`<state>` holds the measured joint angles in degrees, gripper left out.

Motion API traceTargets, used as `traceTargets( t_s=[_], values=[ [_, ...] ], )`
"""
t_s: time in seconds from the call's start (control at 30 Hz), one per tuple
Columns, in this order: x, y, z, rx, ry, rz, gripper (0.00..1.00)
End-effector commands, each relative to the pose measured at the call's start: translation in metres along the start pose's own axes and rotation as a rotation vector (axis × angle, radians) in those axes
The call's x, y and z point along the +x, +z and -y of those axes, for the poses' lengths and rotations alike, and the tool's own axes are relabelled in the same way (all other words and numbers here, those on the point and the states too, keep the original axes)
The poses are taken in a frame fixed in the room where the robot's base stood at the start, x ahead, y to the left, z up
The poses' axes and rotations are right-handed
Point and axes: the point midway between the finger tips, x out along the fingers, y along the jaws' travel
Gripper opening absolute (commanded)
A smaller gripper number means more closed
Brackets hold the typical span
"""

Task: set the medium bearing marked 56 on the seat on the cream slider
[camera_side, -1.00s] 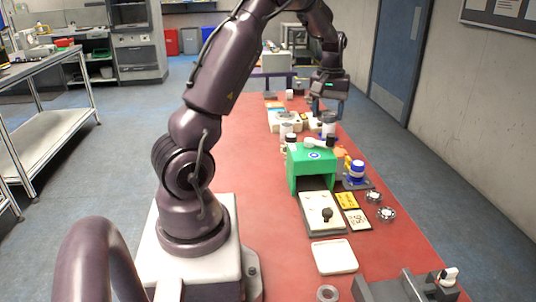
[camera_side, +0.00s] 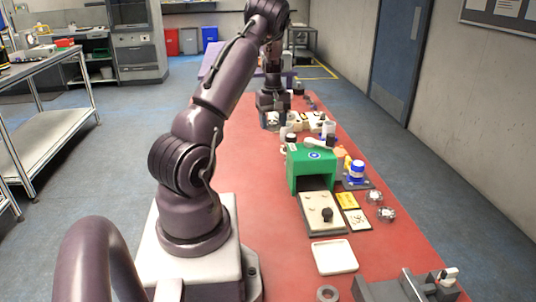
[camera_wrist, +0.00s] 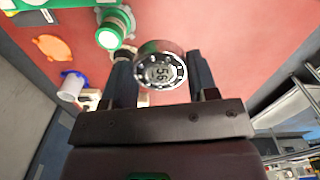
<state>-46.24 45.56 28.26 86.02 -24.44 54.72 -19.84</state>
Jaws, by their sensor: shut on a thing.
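The bearing marked 56 (camera_wrist: 158,73), a silver ring with a dark lettered centre, is between the two fingers of my gripper (camera_wrist: 162,66) in the wrist view. Its marked face is turned to the wrist camera. I cannot clearly make out the seat.
A white tray (camera_side: 334,257) lies nearer the camera. The table's left strip is clear.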

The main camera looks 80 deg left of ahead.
Motion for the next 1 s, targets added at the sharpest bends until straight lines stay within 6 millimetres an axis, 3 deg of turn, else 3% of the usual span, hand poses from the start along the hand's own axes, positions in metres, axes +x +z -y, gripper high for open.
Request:
traceTargets(
  t_s=[0.1, 0.23, 0.9, 1.0],
  values=[
    [0.036, 0.000, 0.001, 0.000, -0.004, 0.004, 0.27],
    [0.064, 0.000, 0.000, 0.001, -0.001, 0.001, 0.27],
    [0.151, 0.000, -0.001, 0.001, 0.000, 0.000, 0.27],
    [0.156, 0.000, -0.001, 0.002, 0.002, -0.002, 0.27]
  ],
)
